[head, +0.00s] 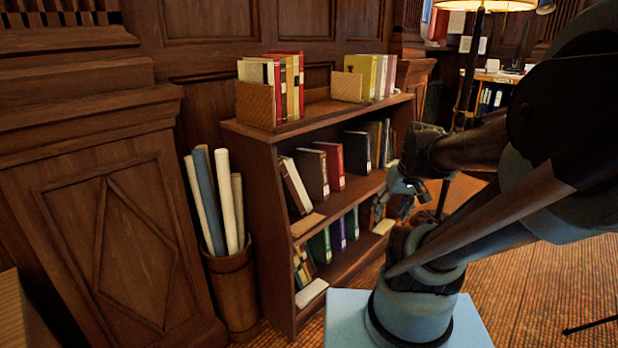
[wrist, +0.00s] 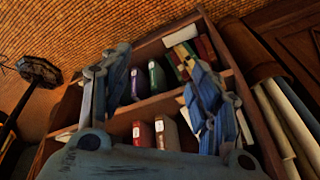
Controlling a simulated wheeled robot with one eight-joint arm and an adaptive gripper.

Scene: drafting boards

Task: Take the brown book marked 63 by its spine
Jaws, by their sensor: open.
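A brown book (head: 312,174) stands upright on the middle shelf of the wooden bookcase (head: 262,205), directly left of a red book (head: 330,166). In the wrist view, which is turned over, the brown book (wrist: 166,134) shows to the right of the red book (wrist: 142,134). Both spines carry a white label, but I cannot read a number. My gripper (head: 392,203) is at the right end of the bookcase, apart from the brown book. In the wrist view my gripper (wrist: 157,68) is open and empty, with both books low between its fingers.
Dark books (head: 357,151) stand on the middle shelf to the right, and leaning books (head: 294,186) to the left. Green and purple books (head: 338,233) fill part of the lower shelf. A bin of rolled papers (head: 232,285) stands left of the bookcase. A lamp (head: 484,5) is behind.

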